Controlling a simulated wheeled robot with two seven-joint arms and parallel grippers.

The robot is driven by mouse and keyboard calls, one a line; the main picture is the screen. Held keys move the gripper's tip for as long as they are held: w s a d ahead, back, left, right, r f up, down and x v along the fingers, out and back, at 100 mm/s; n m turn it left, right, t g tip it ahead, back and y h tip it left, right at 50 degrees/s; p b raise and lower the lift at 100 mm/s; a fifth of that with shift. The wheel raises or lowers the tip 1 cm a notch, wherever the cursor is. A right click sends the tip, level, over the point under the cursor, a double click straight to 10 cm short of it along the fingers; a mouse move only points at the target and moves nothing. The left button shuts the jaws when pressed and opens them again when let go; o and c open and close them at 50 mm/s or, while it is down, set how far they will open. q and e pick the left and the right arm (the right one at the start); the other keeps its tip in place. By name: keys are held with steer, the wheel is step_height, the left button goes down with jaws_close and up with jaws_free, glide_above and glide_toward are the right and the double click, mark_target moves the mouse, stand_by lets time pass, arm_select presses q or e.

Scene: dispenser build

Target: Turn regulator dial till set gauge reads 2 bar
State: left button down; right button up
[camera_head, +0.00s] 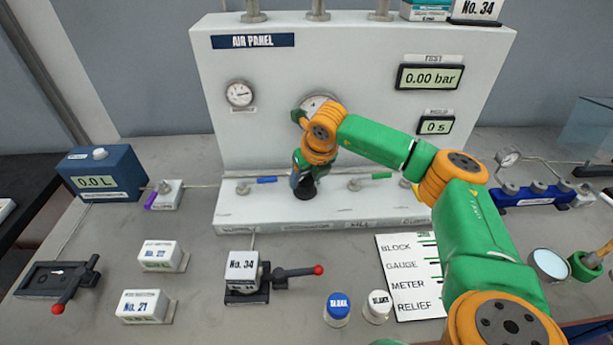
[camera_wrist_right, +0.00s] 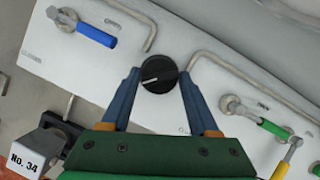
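The black regulator dial (camera_wrist_right: 159,73) with a pale pointer line sits on the white panel's base ledge. In the head view the dial (camera_head: 306,192) shows just below my right gripper (camera_head: 303,180). In the wrist view its blue fingers stand apart on either side of the dial, with the tips close to its rim; I cannot tell whether they touch it. A round gauge (camera_head: 239,94) with a dark needle is on the panel's left. A second gauge (camera_head: 317,101) is partly hidden behind my right arm. The gauges' labels are too small to read. My left gripper is out of view.
Blue (camera_head: 267,180) and green (camera_head: 382,176) valve handles flank the dial along the ledge. The panel displays read 0.00 bar (camera_head: 430,78) and 0 s (camera_head: 436,127).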

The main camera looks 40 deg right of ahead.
steer(key=c, duration=0.8)
steer(key=shift+w+a+f+m+h+b, duration=0.1)
steer(key=shift+m+h+b, duration=0.25)
steer(key=shift+m+b, duration=0.35)
steer(key=shift+a+m+h+b, duration=0.1)
steer(key=shift+m+h+b, duration=0.3)
steer(key=shift+m, duration=0.5)
steer(key=m+g+h+b, duration=0.1)
steer(key=m, duration=0.2)
steer(key=shift+m, duration=0.3)
steer(key=m, duration=0.2)
steer(key=shift+w+a+m+g+h+b, duration=0.1)
steer(key=shift+w+m+g+h+b, duration=0.05)
steer(key=shift+m+g+h+b, duration=0.2)
steer(key=shift+w+r+m+g+h, duration=0.15)
steer(key=shift+m+g, duration=0.25)
steer(key=shift+m, duration=0.55)
steer(key=shift+s+r+m+g+h, duration=0.15)
steer(key=shift+m+g, duration=0.2)
steer(key=shift+m, duration=0.55)
steer(key=shift+w+f, duration=0.1)
steer(key=o, duration=1.3)
steer(key=shift+o, duration=0.2)
